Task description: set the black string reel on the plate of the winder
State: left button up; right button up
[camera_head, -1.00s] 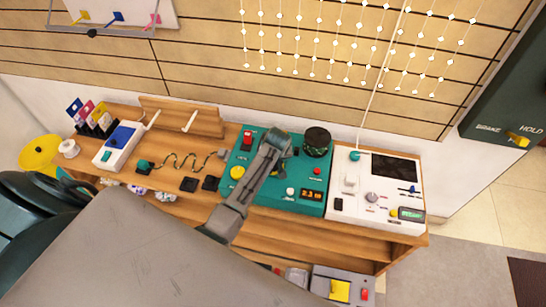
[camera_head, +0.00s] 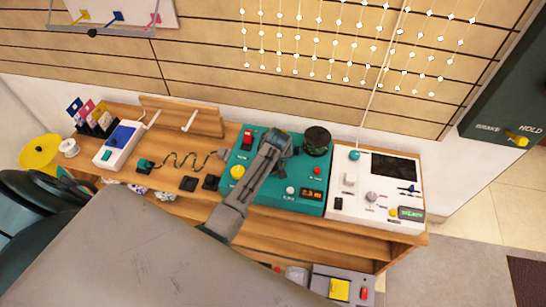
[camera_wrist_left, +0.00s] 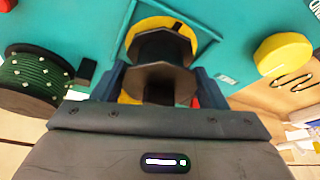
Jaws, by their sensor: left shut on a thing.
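The teal winder (camera_head: 305,172) stands on the wooden bench, right of its middle. My left gripper (camera_head: 275,145) is over it, pointing down. In the left wrist view its fingers (camera_wrist_left: 160,88) are shut on the black string reel (camera_wrist_left: 160,48), a dark spool with wide flanges. The winder's yellow plate (camera_wrist_left: 133,33) shows behind the reel, which covers much of it. I cannot tell whether reel and plate touch. In the head view the gripper hides reel and plate. My right gripper is not in view.
A dark reel wound with beaded string (camera_head: 317,141) stands on the winder's back right, close beside the gripper. A yellow knob (camera_head: 238,172) is left of it. A white console (camera_head: 375,188) adjoins on the right.

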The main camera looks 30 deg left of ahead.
pick_arm(q)
jog(key=shift+f+b, duration=0.3)
jog(key=shift+f, duration=0.3)
dwell(0.4)
jog(key=o, duration=1.1)
jog(key=shift+c, duration=1.4)
jog(key=shift+r+p, duration=4.6)
jog(key=shift+s+f, duration=0.1)
jog(key=shift+f, duration=0.05)
